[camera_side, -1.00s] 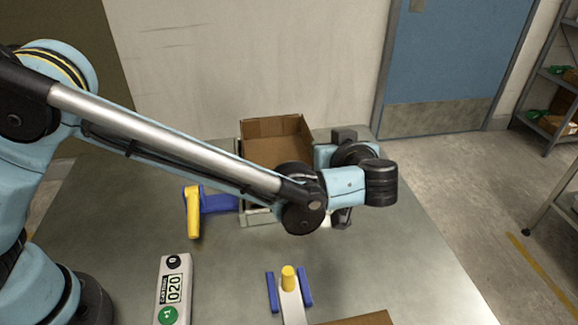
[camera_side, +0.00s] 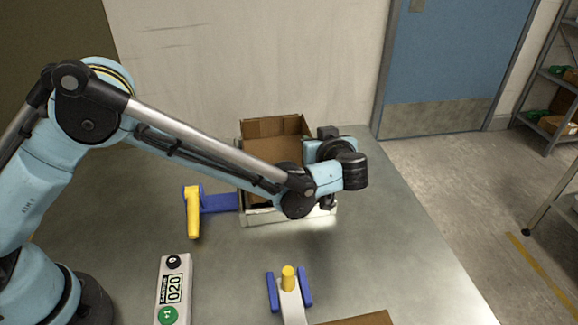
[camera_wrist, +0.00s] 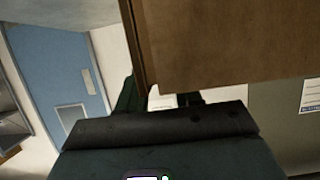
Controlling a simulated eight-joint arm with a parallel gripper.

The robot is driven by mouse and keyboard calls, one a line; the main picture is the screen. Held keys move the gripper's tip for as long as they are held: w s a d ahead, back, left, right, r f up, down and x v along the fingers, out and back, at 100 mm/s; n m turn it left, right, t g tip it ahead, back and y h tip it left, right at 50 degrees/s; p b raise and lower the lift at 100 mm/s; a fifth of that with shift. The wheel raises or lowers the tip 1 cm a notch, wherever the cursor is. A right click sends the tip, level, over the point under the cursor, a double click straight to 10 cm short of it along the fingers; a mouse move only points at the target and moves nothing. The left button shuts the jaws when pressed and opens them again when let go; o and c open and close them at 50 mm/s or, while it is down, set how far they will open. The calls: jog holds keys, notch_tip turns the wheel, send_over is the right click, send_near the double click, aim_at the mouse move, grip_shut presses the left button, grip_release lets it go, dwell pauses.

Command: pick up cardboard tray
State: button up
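The cardboard tray (camera_side: 273,127) is an open brown box. It sits in a pale frame (camera_side: 285,217) at the back middle of the table in the side view. My gripper (camera_side: 327,168) is at the right side of the tray, partly hidden by my own wrist. Dark gripper parts show at its far and near ends. In the wrist view, brown cardboard (camera_wrist: 235,45) fills the upper middle and right, close to the camera. My gripper (camera_wrist: 160,97) shows there as two dark fingers with a gap between them, so it looks open. Whether a finger touches cardboard I cannot tell.
A yellow-handled blue clamp (camera_side: 194,212) stands left of the frame. A counter box reading 020 (camera_side: 173,290) and another yellow and blue clamp (camera_side: 289,285) are nearer. Brown cardboard (camera_side: 360,319) shows at the bottom edge. The table's right front is clear.

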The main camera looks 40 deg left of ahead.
jog(key=x, duration=0.2)
jog(key=shift+w+a+f, duration=0.1)
jog(key=shift+w+a, duration=0.05)
jog(key=shift+a, duration=0.05)
jog(key=shift+c, duration=0.3)
grip_shut()
